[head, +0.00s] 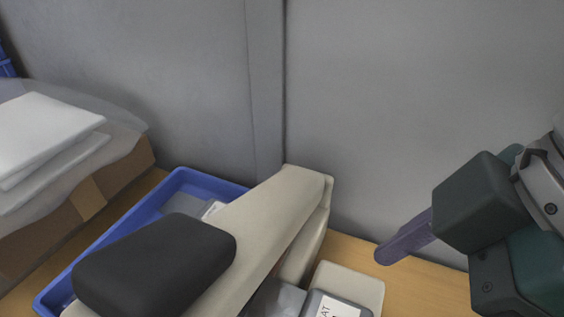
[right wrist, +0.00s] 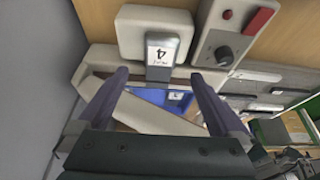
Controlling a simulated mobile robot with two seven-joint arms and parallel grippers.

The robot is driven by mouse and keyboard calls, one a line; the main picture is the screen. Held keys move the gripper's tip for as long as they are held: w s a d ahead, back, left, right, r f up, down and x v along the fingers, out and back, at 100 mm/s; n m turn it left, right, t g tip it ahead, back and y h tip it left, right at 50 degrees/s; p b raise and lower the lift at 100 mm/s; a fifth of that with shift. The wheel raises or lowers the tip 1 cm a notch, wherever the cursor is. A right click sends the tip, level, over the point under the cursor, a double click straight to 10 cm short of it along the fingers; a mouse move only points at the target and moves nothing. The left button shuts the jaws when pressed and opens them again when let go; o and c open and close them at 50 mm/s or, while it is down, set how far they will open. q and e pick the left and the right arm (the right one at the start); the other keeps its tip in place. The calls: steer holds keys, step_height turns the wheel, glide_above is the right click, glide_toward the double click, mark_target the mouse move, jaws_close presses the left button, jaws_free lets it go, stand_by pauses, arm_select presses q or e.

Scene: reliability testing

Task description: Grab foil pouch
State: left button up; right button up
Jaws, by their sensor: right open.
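A blue tray (head: 177,178) lies on the wooden table at the left, partly covered by a beige machine arm. Grey flat items (head: 183,204) show inside it; I cannot tell whether one is the foil pouch. The tray also shows between my fingers in the right wrist view (right wrist: 150,96). My right gripper (head: 388,254) is at the right in the head view, above the table, apart from the tray. In the right wrist view its two purple fingers (right wrist: 158,75) are spread with nothing held between them. My left gripper is not in view.
The beige arm (head: 285,205) with a black pad (head: 155,265) stands over the tray. A cardboard box (head: 125,180) with a plastic bag is at the left. A grey wall (head: 420,90) rises behind. A panel with a knob (right wrist: 224,54) and red switch (right wrist: 260,21) shows in the right wrist view.

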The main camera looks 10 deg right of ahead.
mark_target(296, 311)
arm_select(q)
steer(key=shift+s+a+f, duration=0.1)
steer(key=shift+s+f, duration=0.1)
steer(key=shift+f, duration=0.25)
arm_select(e)
steer(key=x, duration=0.2)
steer(key=shift+a+f, duration=0.2)
steer(key=shift+f, duration=0.05)
arm_select(q)
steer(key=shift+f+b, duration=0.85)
steer(key=shift+b, duration=0.25)
arm_select(e)
steer(key=x, duration=0.5)
steer(key=shift+w+a+f, duration=0.2)
steer(key=c, duration=1.5)
